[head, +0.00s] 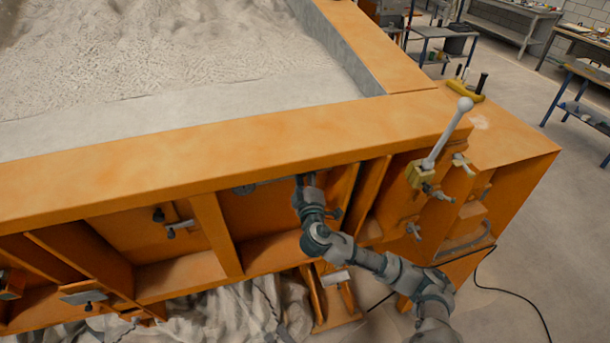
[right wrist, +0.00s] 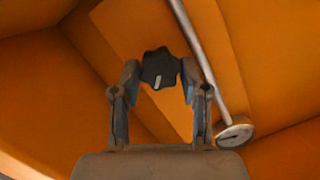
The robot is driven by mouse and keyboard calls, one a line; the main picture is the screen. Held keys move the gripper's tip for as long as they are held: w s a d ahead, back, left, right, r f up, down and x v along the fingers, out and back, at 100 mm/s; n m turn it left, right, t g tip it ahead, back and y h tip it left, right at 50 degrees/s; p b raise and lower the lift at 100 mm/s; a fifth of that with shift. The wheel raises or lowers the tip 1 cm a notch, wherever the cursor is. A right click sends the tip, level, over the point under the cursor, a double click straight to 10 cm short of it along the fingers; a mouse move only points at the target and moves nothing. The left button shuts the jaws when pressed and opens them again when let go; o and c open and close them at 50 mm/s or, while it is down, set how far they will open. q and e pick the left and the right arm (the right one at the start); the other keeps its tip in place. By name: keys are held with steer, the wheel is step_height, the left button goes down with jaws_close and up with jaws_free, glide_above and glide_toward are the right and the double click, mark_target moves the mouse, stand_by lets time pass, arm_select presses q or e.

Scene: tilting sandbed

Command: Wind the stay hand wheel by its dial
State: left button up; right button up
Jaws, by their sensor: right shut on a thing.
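A dark lobed hand wheel (right wrist: 158,63) with a pale mark sits between the fingertips of my right gripper (right wrist: 160,75) in the right wrist view. The fingers close on it from both sides. A round dial (right wrist: 235,135) with a white face and dark needle sits at the lower end of a grey rod, right of my fingers. In the head view my right gripper (head: 303,184) is in a bay under the orange rim, and it hides the hand wheel there. My left gripper is not in view.
The orange sandbed frame (head: 230,145) overhangs the bay, with ribs (head: 215,232) at its sides. A pale lever (head: 447,133) with a ball end stands to the right. Pale sand (head: 190,60) fills the bed. A black cable (head: 515,312) lies on the floor.

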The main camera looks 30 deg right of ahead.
steer(key=n, duration=0.4)
steer(key=n+t, duration=0.1)
steer(key=n, duration=0.3)
steer(key=n+t, duration=0.1)
steer(key=n, duration=0.3)
steer(key=shift+w+f, duration=0.1)
steer(key=shift+f, duration=0.3)
steer(key=shift+f, duration=0.1)
steer(key=o, duration=1)
steer(key=shift+o, duration=0.7)
steer(key=shift+w, duration=0.2)
